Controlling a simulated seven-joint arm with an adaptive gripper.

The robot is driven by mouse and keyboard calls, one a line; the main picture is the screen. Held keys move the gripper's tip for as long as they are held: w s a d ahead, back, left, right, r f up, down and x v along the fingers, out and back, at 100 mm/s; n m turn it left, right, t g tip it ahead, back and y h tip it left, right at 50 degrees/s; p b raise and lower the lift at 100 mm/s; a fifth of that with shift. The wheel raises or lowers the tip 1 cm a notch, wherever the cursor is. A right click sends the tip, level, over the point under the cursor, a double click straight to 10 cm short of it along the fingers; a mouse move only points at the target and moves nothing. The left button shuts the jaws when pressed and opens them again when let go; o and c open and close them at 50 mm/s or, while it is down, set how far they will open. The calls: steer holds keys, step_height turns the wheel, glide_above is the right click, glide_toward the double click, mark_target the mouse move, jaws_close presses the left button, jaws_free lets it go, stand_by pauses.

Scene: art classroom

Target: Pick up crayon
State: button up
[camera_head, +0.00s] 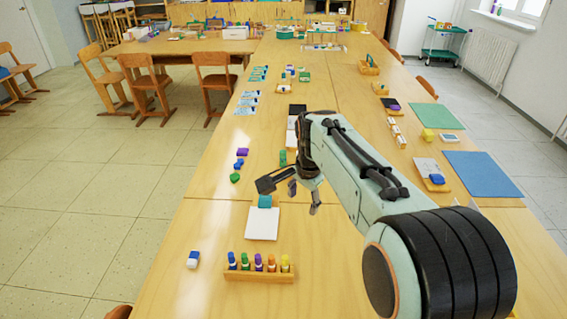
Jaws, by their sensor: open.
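No single crayon can be told for sure at this size. Several short coloured sticks, perhaps crayons or markers, stand upright in a wooden rack (259,277) at the near edge of the table; among them are a purple one (258,263) and a yellow one (285,264). My gripper (291,197) is open, with its fingers apart and nothing seen between them. It hangs over the table, beyond the rack and a little to its right. My arm comes in from the lower right and hides part of the table's middle.
A blue-and-white item (193,259) is near the left edge. Small purple, blue and green pieces (238,165) lie farther up. Blue (484,174) and green (436,116) mats lie right.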

steer(key=g, duration=0.1)
glide_above(271, 257)
steer(key=w+d, duration=0.2)
step_height(271, 257, down, 10)
steer(key=r, duration=0.1)
steer(key=f, duration=0.3)
steer(key=s+a+f+n+g, duration=0.1)
steer(key=f, duration=0.2)
steer(key=s+a+f+g, duration=0.1)
steer(key=f, duration=0.2)
steer(key=shift+h, duration=0.3)
step_height(271, 257, down, 5)
steer(key=shift+f, duration=0.2)
jaws_close()
